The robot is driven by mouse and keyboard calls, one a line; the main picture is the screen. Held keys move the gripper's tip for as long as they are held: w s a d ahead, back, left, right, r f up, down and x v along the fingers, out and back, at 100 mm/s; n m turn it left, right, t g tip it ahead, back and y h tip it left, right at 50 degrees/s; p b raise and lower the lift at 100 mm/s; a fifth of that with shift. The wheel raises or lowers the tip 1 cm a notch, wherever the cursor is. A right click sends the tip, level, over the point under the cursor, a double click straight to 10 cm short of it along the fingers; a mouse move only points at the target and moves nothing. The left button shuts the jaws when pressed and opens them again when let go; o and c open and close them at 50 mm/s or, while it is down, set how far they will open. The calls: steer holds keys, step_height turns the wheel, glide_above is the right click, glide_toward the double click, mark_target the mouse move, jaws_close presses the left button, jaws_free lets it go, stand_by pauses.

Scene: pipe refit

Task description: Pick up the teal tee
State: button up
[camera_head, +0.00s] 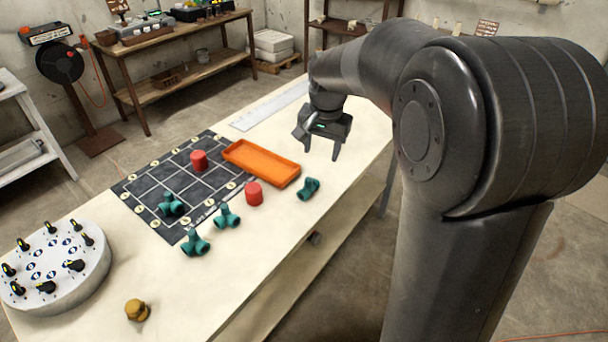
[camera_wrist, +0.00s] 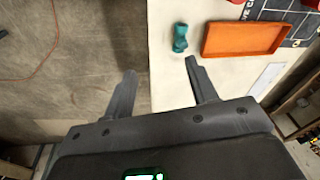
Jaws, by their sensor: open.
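My gripper (camera_head: 320,147) is open and empty, held above the right part of the table; its fingers also show in the wrist view (camera_wrist: 160,72). Several teal pipe fittings lie on or near the dark mat. Two branched ones, tee-like in shape, are a front fitting (camera_head: 196,243) and one behind it (camera_head: 227,215). Another teal fitting (camera_head: 171,204) lies on the mat. A separate teal fitting (camera_head: 308,188), more like an elbow, lies right of the red cylinder; it shows beyond the fingertips in the wrist view (camera_wrist: 180,38). Nothing touches the fingers.
An orange tray (camera_head: 262,162) lies across the mat's (camera_head: 143,184) edge. Red cylinders stand on the mat (camera_head: 199,160) and beside it (camera_head: 254,194). A round grey panel with knobs (camera_head: 62,292) and a brass piece (camera_head: 137,310) are at the near left. The table's front right is bare.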

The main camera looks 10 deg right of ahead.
mark_target(308, 179)
steer(key=w+f+m, duration=0.1)
steer(key=w+f, duration=0.3)
steer(key=w+a+f+m+g, duration=0.1)
steer(key=w+f, duration=0.3)
steer(key=f, duration=0.1)
steer(key=w+f+m+g, duration=0.1)
steer(key=w+f, duration=0.3)
steer(key=shift+a+f, duration=0.3)
steer(key=shift+f, duration=0.05)
step_height(308, 179, down, 6)
steer(key=shift+r, duration=0.1)
steer(key=f, duration=0.5)
steer(key=shift+w+d, duration=0.1)
steer(key=shift+d, duration=0.15)
steer(key=c, duration=1.1)
